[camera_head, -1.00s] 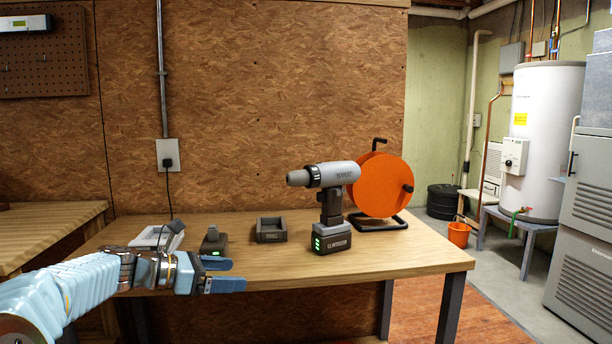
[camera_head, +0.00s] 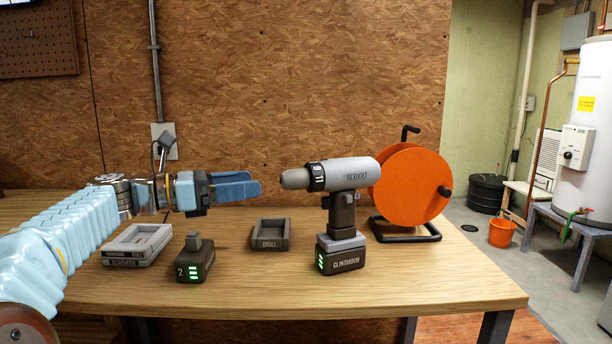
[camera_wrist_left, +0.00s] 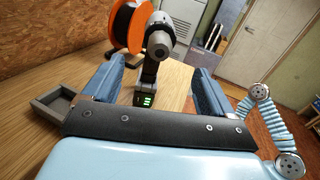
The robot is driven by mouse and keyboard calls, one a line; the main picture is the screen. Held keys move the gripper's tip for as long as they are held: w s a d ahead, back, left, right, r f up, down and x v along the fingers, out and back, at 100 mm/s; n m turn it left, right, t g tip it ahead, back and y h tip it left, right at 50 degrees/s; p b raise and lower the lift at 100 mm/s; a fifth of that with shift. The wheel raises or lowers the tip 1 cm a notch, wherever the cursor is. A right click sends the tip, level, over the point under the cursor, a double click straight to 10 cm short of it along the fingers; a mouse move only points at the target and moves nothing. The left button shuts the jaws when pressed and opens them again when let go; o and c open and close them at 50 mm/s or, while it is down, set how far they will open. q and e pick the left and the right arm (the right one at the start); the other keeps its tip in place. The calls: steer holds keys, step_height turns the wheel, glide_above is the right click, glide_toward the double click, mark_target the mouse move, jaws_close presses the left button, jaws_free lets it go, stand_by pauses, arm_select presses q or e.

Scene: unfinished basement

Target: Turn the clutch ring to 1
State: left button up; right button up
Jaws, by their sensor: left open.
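A grey and black drill (camera_head: 345,178) stands upright on its battery on the workbench (camera_head: 430,285), its nose facing left. The black clutch ring (camera_head: 316,177) sits behind the nose and carries white marks, with what looks like 11 facing the head camera. My left gripper (camera_head: 258,185) is left of the drill nose, pointing at it, open and empty, with a small gap between. In the left wrist view the drill nose (camera_wrist_left: 160,44) faces the camera, beyond and between the two blue fingers. My right gripper is not in view.
A loose battery (camera_head: 195,260), a charger (camera_head: 138,245) and a grey tray labelled DRILL (camera_head: 270,234) stand on the bench left of the drill. An orange cable reel (camera_head: 412,185) stands close behind the drill. The bench front is clear.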

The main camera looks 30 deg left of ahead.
mark_target(301, 178)
arm_select(q)
steer(key=x, duration=1.1)
steer(key=shift+w+d+p, duration=0.25)
steer(key=shift+d+p, duration=0.05)
steer(key=shift+p, duration=0.1)
steer(key=c, duration=1.1)
steer(key=shift+o, duration=0.2)
